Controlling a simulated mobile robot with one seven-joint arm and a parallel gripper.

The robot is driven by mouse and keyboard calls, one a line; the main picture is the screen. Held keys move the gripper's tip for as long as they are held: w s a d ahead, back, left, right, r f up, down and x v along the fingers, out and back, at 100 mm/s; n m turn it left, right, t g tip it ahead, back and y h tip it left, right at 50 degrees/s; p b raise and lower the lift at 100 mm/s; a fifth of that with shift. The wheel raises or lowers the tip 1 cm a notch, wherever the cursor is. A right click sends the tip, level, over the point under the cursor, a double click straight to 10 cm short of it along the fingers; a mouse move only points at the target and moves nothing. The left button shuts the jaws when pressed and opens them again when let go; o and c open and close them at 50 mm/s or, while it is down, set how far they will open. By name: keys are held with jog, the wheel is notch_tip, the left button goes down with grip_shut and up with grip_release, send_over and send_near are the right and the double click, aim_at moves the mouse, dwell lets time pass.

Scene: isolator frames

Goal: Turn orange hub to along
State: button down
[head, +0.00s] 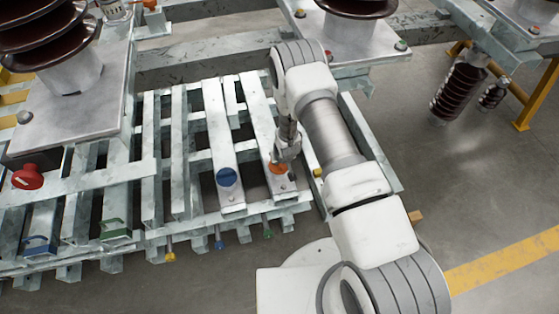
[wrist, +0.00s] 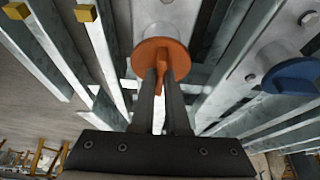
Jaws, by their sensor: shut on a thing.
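The orange hub (head: 277,169) sits on a galvanized bar near the middle of the head view, partly hidden by my gripper. In the wrist view the orange hub (wrist: 172,52) is a round disc with a raised grip bar at its centre. The bar looks roughly upright in the picture, slightly tilted. My gripper (wrist: 164,75) is shut on that bar, with one dark finger on each side. In the head view my gripper (head: 284,156) reaches down to the hub from the upper right.
A blue hub (head: 226,177) is on the neighbouring bar, and shows close by in the wrist view (wrist: 292,76). A red knob (head: 28,177), blue handle (head: 40,244) and green handle (head: 116,232) are at the left. Ribbed brown insulators (head: 358,6) stand behind. Open floor lies to the right.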

jog(key=shift+w, duration=0.1)
jog(key=c, duration=0.9)
grip_release()
jog(key=p+v, duration=0.6)
jog(key=v, duration=1.1)
jog(key=shift+r, duration=0.2)
jog(key=shift+s, duration=0.2)
